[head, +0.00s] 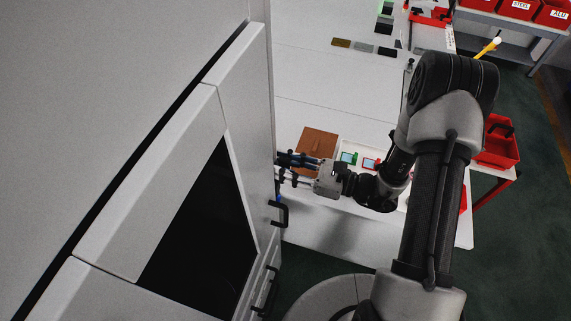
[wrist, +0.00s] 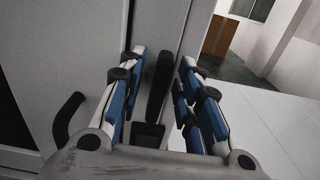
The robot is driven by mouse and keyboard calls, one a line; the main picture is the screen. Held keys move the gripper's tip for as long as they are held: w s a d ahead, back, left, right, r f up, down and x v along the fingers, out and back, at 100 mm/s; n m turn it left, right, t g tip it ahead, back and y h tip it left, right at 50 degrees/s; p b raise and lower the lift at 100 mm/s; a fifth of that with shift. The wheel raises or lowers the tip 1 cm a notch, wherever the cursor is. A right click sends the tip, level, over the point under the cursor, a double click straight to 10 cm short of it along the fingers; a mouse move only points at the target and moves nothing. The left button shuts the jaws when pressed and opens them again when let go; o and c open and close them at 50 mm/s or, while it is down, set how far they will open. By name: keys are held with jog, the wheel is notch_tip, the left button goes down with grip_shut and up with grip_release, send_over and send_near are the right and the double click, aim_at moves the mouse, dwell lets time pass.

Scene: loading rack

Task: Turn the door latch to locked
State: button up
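The black door latch (wrist: 158,85) is in the wrist view, its lever pointing up the picture from a black base (wrist: 147,136) on the grey cabinet front. My gripper (wrist: 162,58) has its two blue-padded fingers spread, one on each side of the lever. Gaps show between the lever and both fingers, so I see no clear contact. In the head view my gripper (head: 288,166) is at the edge of the white machine door (head: 240,150). I cannot make out the latch there.
A black handle (wrist: 68,118) is left of my gripper in the wrist view; handles also show on the front in the head view (head: 281,213). A white table (head: 330,232) with a brown board (head: 318,143) stands behind. A red bin (head: 497,145) is at right.

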jog(key=c, duration=0.7)
jog(key=shift+m, duration=0.4)
jog(key=m+p, duration=0.1)
jog(key=m, duration=0.2)
jog(key=shift+w, duration=0.15)
jog(key=m+p, duration=0.1)
jog(key=m, duration=0.3)
jog(key=shift+w+d+m, duration=0.1)
jog(key=shift+m, duration=0.2)
jog(key=m+p, duration=0.1)
jog(key=m, duration=0.3)
jog(key=shift+w+f, duration=0.1)
jog(key=shift+f, duration=0.05)
jog(key=m+p, duration=0.1)
jog(key=m, duration=0.3)
jog(key=shift+f, duration=0.15)
jog(key=shift+m, duration=0.5)
